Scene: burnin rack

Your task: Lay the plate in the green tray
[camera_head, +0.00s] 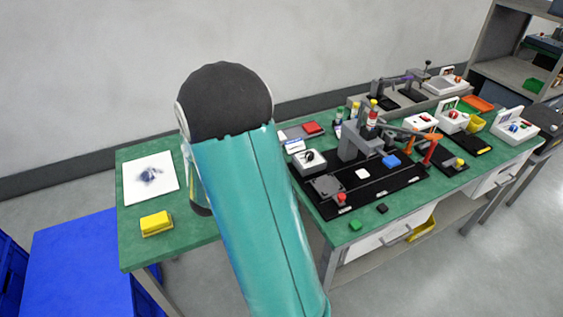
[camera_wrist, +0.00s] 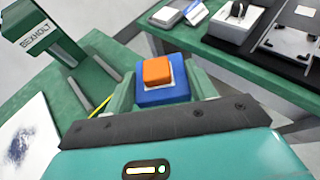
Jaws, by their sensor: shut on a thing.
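My gripper (camera_wrist: 162,90) shows in the wrist view, with its pale green fingers on either side of a blue square piece (camera_wrist: 148,97) with a white-rimmed orange top (camera_wrist: 157,71). It is shut on this piece above the green bench. I cannot tell whether this piece is the plate. In the head view my teal arm hides the gripper and the held piece. A small green bin (camera_head: 535,86) sits on the shelving at the far right; I cannot tell if it is the green tray. A small white square plate (camera_head: 362,174) lies on the black board.
A green stand marked BEXHOLT (camera_wrist: 42,42) rises at the upper left of the wrist view. A smudged white sheet (camera_head: 135,188) and a yellow block (camera_head: 155,222) lie on the left bench. The black board (camera_head: 330,207) carries a grey press. An orange tray (camera_head: 478,104) stands further right.

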